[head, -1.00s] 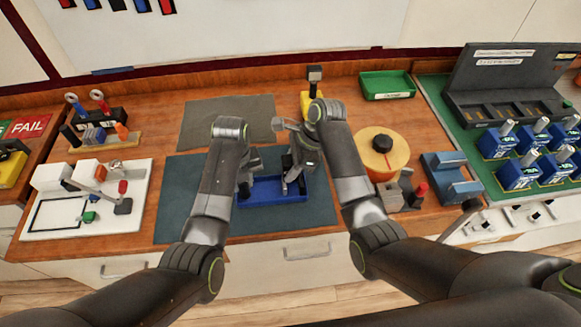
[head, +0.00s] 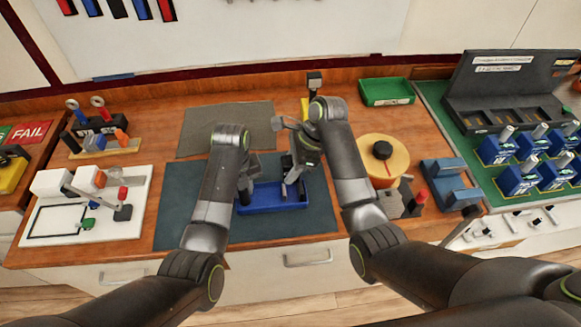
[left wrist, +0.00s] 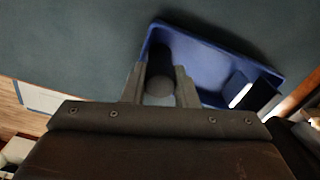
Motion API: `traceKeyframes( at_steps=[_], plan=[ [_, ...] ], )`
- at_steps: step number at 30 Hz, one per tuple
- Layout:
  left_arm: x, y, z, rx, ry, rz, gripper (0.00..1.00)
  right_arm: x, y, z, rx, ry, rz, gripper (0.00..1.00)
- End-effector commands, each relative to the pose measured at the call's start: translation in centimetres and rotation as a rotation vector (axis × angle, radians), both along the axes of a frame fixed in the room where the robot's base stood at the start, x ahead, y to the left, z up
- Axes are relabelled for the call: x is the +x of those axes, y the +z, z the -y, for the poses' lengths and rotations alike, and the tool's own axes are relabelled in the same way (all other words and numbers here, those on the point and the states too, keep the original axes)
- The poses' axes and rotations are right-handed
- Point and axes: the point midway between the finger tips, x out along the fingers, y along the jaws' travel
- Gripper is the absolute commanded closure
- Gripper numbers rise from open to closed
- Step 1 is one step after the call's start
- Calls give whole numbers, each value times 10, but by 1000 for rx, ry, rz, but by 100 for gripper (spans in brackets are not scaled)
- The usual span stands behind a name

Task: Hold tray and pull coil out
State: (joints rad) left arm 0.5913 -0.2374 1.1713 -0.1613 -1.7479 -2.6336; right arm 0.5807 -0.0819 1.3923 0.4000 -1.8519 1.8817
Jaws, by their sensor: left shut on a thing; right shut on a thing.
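The blue tray (head: 275,207) lies on the dark blue-grey mat; it also shows in the left wrist view (left wrist: 205,62). My left gripper (head: 245,194) is at the tray's left end. In the left wrist view its fingers (left wrist: 160,92) are shut on a dark, round-topped post (left wrist: 160,75) at the tray's end. My right gripper (head: 291,186) points down into the tray's right part and is shut on a dark piece there, seemingly the coil, mostly hidden by the fingers. A dark and white part (left wrist: 242,92) shows in the tray's other end in the left wrist view.
A yellow round spool (head: 383,160) and a blue cradle (head: 450,184) stand right of my right arm. A green bin (head: 387,92) is at the back. Blue breakers (head: 520,178) stand on the green mat far right. A white board fixture (head: 85,205) is at left. The grey mat (head: 225,128) behind is clear.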

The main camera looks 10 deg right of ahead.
Motion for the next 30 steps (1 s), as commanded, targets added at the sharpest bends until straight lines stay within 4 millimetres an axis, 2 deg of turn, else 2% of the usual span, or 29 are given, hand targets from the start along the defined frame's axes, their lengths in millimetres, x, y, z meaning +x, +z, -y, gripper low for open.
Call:
traceKeyframes(
  at_steps=[12,13,18,26,30],
  plan=[
    [0,1,0,-1,0,1,100,0,1,0,0,1,1,92],
    [0,1,0,-1,0,1,70,0,1,0,0,1,1,92],
    [0,1,0,-1,0,1,49,0,1,0,1,1,1,92],
    [0,1,0,0,0,0,49,0,1,0,1,1,1,92],
    [1,13,0,-1,0,4,49,0,1,0,1,1,1,92]
  ],
)
